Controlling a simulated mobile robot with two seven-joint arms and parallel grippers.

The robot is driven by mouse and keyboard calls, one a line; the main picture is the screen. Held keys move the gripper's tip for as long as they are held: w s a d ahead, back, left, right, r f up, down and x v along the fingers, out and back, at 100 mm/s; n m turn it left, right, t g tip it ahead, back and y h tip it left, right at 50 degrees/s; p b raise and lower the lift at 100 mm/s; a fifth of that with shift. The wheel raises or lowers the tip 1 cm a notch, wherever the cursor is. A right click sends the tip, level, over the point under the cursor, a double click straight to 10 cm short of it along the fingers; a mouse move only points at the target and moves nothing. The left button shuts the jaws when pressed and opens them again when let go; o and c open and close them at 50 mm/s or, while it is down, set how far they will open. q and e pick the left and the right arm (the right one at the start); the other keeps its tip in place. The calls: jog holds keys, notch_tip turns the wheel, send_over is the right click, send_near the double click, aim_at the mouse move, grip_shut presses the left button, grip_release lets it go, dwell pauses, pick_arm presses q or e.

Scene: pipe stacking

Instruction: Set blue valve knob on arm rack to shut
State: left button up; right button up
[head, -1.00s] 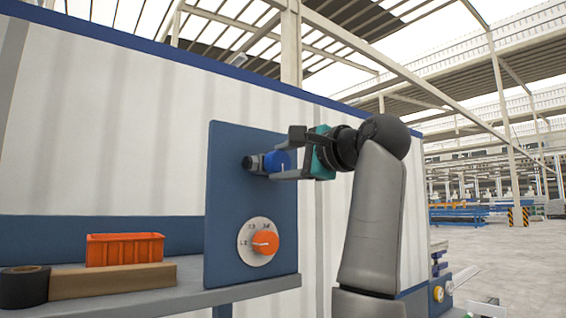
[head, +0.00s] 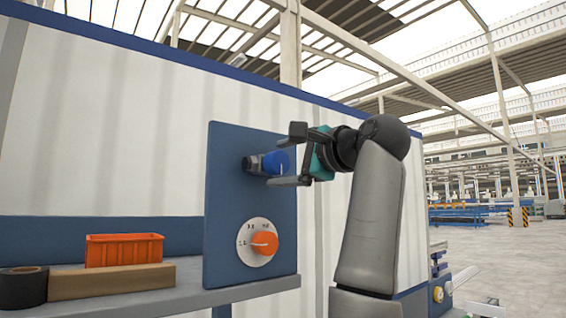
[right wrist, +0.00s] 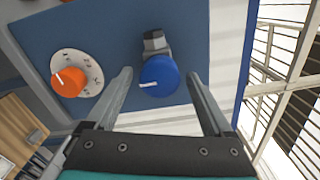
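The blue valve knob (head: 276,163) sticks out from a grey fitting on the upper part of a blue panel (head: 225,225). In the right wrist view the knob (right wrist: 159,76) faces me, with a white mark pointing left. My right gripper (head: 296,157) is open, its fingers above and below the knob in the head view. In the right wrist view the fingers (right wrist: 160,90) stand on both sides of the knob with gaps, apparently not touching it. My left gripper is not in view.
An orange dial (head: 264,243) with a numbered white plate sits lower on the panel. An orange bin (head: 124,250), a cardboard-coloured box (head: 112,281) and a black roll (head: 23,287) rest on the grey shelf (head: 205,294) to the left. Open floor lies at the right.

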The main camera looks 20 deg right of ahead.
jog(key=b+v, duration=0.7)
jog(key=v, duration=0.8)
jog(key=shift+s, duration=0.1)
